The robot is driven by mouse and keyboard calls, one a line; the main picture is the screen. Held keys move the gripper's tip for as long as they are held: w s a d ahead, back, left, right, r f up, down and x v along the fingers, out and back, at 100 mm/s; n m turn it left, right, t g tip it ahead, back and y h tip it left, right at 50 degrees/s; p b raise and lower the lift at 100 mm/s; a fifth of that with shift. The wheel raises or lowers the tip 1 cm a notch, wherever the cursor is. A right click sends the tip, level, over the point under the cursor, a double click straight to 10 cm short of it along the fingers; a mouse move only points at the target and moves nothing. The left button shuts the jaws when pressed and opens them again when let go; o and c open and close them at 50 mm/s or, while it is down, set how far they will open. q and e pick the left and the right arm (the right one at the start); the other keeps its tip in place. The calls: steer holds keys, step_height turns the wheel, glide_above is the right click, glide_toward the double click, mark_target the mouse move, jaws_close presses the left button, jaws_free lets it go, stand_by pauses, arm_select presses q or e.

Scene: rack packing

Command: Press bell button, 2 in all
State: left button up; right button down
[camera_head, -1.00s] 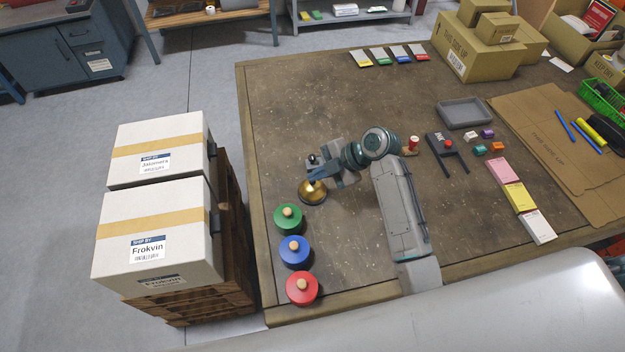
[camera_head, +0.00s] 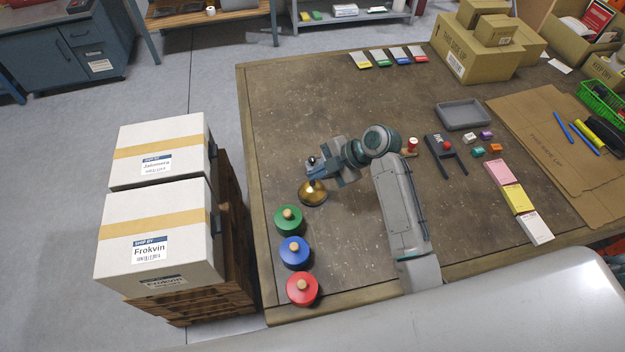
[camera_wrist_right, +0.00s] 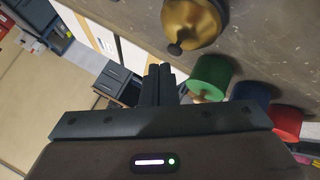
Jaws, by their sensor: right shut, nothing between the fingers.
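A brass dome bell (camera_head: 312,194) stands on the table near its left edge. My right gripper (camera_head: 313,172) is right above and behind it in the head view and hides its top there. In the right wrist view the bell (camera_wrist_right: 192,20) is at the top, with its dark button (camera_wrist_right: 175,49) showing. The fingertips (camera_wrist_right: 160,72) are shut and empty, a little below and left of the button in that picture; they look apart from it. My left gripper is in neither view.
Green (camera_head: 288,219), blue (camera_head: 294,252) and red (camera_head: 302,288) round lidded pieces with wooden knobs stand in a row in front of the bell. White boxes (camera_head: 160,235) are on a pallet at left. A grey tray (camera_head: 463,115) lies at right.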

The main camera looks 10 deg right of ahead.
step_height(320, 180, up, 5)
steer(key=p, duration=0.3)
steer(key=shift+p, duration=0.3)
stand_by(0.8)
